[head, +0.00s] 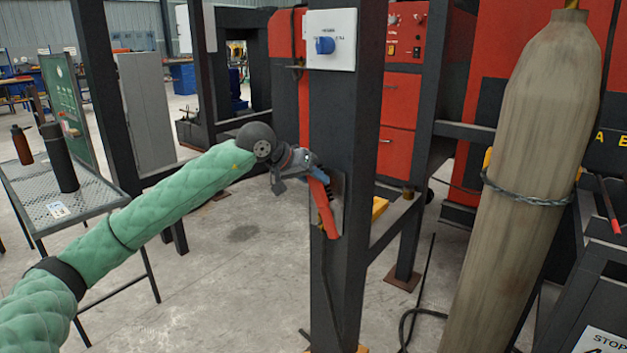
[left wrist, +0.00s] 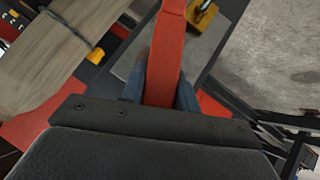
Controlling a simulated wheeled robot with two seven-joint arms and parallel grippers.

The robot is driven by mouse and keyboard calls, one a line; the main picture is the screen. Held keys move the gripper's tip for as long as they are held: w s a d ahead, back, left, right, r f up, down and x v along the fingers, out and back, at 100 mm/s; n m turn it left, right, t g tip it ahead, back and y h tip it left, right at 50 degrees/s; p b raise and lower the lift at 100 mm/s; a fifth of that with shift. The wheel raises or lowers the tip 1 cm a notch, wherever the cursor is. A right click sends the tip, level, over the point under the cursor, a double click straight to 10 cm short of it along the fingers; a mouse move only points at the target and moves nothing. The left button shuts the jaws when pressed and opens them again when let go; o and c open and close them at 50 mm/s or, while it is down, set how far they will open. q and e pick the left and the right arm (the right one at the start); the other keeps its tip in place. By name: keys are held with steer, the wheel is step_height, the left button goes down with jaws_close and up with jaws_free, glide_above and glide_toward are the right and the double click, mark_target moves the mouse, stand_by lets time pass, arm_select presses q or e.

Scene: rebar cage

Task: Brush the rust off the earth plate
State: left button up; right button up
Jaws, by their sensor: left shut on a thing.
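My left gripper (head: 312,172) is shut on a brush with a red-orange handle (head: 323,205), held tilted in front of the dark upright post. In the left wrist view the red handle (left wrist: 165,50) runs up from between the blue fingers (left wrist: 166,92). The earth plate (head: 339,188) is a grey plate on the post, partly hidden behind the brush and gripper. It also shows in the left wrist view (left wrist: 203,48), beside the handle. Bristles, and whether they touch the plate, cannot be made out. My right gripper is not in view.
A white switch box with a blue knob (head: 325,45) sits above on the post (head: 345,110). A tall tan cylinder (head: 535,170) with a chain stands at the right. A mesh table (head: 95,205) with a dark flask (head: 58,157) and brown bottle (head: 22,145) is at the left.

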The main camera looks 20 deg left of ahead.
arm_select(q)
steer(key=shift+w+d, duration=0.2)
steer(key=shift+w, duration=0.25)
stand_by(0.3)
steer(key=shift+s+d+b, duration=0.25)
steer(key=shift+d, duration=0.35)
steer(key=shift+s+d+b, duration=0.2)
steer(key=shift+s+d, duration=0.05)
steer(key=shift+d, duration=0.4)
steer(key=shift+s+d+b, duration=0.25)
steer(key=shift+d, duration=0.35)
steer(key=shift+w+b, duration=0.1)
steer(key=shift+b, duration=0.2)
steer(key=shift+w+a+b, duration=0.25)
steer(key=shift+w+a, duration=0.1)
steer(key=shift+a, duration=0.4)
steer(key=shift+w+a+b, duration=0.25)
steer(key=shift+w+a, duration=0.05)
steer(key=shift+a, duration=0.4)
steer(key=shift+c, duration=0.4)
steer(key=shift+w+a+r, duration=0.15)
steer(key=shift+a, duration=0.3)
